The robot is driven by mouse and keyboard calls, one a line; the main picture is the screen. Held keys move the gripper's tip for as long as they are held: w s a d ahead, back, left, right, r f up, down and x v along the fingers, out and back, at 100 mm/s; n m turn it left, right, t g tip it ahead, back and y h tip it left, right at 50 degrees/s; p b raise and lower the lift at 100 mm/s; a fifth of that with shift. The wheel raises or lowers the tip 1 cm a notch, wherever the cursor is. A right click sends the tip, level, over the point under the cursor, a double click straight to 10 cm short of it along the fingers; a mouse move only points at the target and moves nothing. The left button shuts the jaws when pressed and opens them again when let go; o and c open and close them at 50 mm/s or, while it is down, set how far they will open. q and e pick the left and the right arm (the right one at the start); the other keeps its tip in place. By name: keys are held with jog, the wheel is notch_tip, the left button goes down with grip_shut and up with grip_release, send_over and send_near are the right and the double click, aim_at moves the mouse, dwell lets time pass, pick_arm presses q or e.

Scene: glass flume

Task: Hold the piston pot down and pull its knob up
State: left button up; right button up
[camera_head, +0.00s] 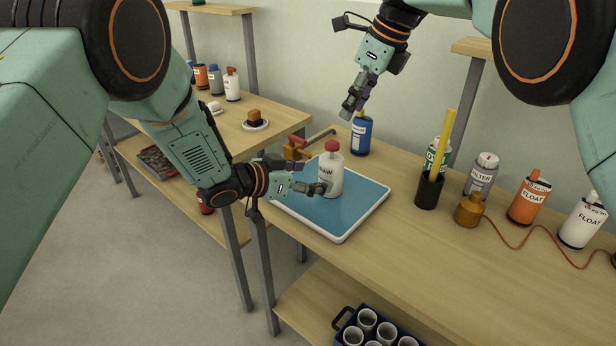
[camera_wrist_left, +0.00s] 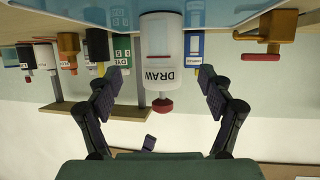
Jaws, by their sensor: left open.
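The piston pot (camera_head: 331,176) is a white cylinder with a red knob (camera_head: 332,147) on top. It stands upright on the blue mat of a white-rimmed tray (camera_head: 341,238). In the left wrist view, which is upside down, the pot (camera_wrist_left: 172,60) reads DRAW and its knob (camera_wrist_left: 162,105) hangs downward in the picture. My left gripper (camera_head: 314,178) is open at the pot's left side, its fingers spread to either side of the pot. Contact is not clear. My right gripper (camera_head: 353,103) is above and behind the pot, away from the knob; its finger opening is unclear.
A blue bottle (camera_head: 361,136) stands behind the tray, with a brass fitting with a red handle (camera_head: 297,147) to the left. A dark cup with a yellow stick (camera_head: 429,190), a brass weight (camera_head: 468,211) and several bottles are on the right. Bench front, right of the tray, is clear.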

aim_at(322, 176)
pick_arm(q)
jog(key=shift+w+d+f, duration=0.15)
jog(key=shift+w+d, duration=0.05)
jog(key=shift+d, duration=0.15)
jog(key=x, duration=0.5)
jog(key=shift+w+f, duration=0.25)
jog(key=shift+w, duration=0.05)
jog(key=shift+w+d+f, duration=0.1)
jog(key=shift+w+d, duration=0.05)
jog(key=shift+d, duration=0.2)
jog(key=shift+a, duration=0.1)
jog(key=shift+w, duration=0.1)
pick_arm(e)
jog(key=shift+a, duration=0.35)
jog(key=shift+d, duration=0.1)
